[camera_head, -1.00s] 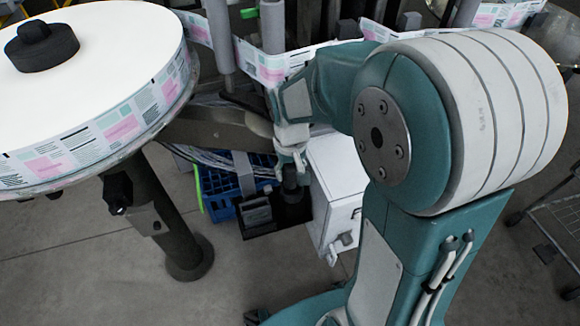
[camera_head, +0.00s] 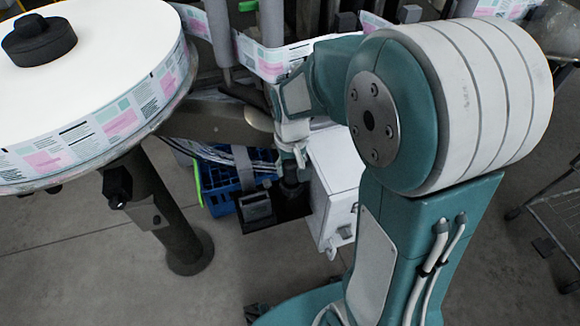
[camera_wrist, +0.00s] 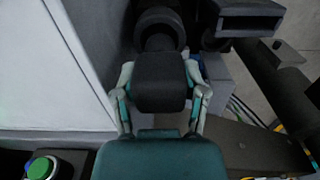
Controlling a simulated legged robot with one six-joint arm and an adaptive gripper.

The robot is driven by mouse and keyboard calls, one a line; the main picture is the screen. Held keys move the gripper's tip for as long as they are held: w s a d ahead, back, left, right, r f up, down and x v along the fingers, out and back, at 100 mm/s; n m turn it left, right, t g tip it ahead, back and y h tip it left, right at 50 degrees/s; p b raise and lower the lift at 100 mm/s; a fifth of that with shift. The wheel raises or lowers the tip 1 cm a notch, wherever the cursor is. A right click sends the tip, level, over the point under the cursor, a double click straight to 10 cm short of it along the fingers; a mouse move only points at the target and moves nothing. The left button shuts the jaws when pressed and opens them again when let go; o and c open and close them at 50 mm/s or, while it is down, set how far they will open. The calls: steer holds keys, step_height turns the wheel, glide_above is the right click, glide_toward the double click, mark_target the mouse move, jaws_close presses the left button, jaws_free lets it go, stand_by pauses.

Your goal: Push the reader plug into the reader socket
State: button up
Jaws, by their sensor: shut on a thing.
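My gripper (camera_wrist: 160,76) is shut on a dark, blocky plug (camera_wrist: 160,88), with one pale finger on each side of it. Ahead of the plug in the wrist view is a dark round collar (camera_wrist: 160,22), which looks like the reader socket. A narrower dark neck lies between block and collar. I cannot tell whether the plug's nose is inside the collar or only lined up with it. In the head view my gripper (camera_head: 293,148) points down at the dark plug (camera_head: 291,172), beside a black boxy device (camera_head: 257,207). The contact there is too small to make out.
A white cabinet (camera_head: 335,185) stands close right of the gripper; its pale side (camera_wrist: 50,70) fills the wrist view's left. A blue crate (camera_head: 220,190) and cables lie behind. A large label reel (camera_head: 95,75) on a post is at left. A green button (camera_wrist: 41,168) shows below.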

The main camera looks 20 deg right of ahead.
steer(key=shift+f, duration=0.1)
steer(key=shift+f, duration=1.25)
steer(key=shift+s+f, duration=0.1)
steer(key=shift+f, duration=0.35)
stand_by(1.4)
steer(key=o, duration=1.3)
step_height(320, 180, up, 12)
